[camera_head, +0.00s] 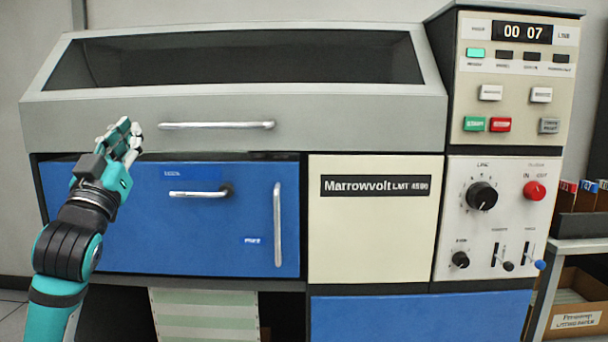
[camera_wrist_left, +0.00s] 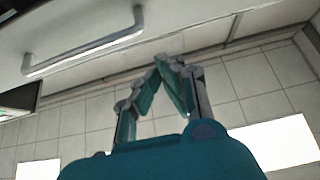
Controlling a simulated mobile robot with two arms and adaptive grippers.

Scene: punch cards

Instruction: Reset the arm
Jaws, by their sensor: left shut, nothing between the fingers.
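My left arm comes in from the left, and its gripper (camera_head: 127,135) is raised in front of the machine's left side, beside the grey hood's handle (camera_head: 216,125). The gripper is shut and empty. In the left wrist view its fingertips (camera_wrist_left: 165,62) meet, with a handle (camera_wrist_left: 82,48) at upper left, apart from the fingers. My right gripper is in neither view.
The blue door (camera_head: 150,230) has a lever handle (camera_head: 200,193) and a vertical bar handle (camera_head: 277,225). A cream panel (camera_head: 375,245) and a control panel (camera_head: 495,220) with a black dial (camera_head: 482,196) stand to the right. Card trays (camera_head: 575,222) stand at far right.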

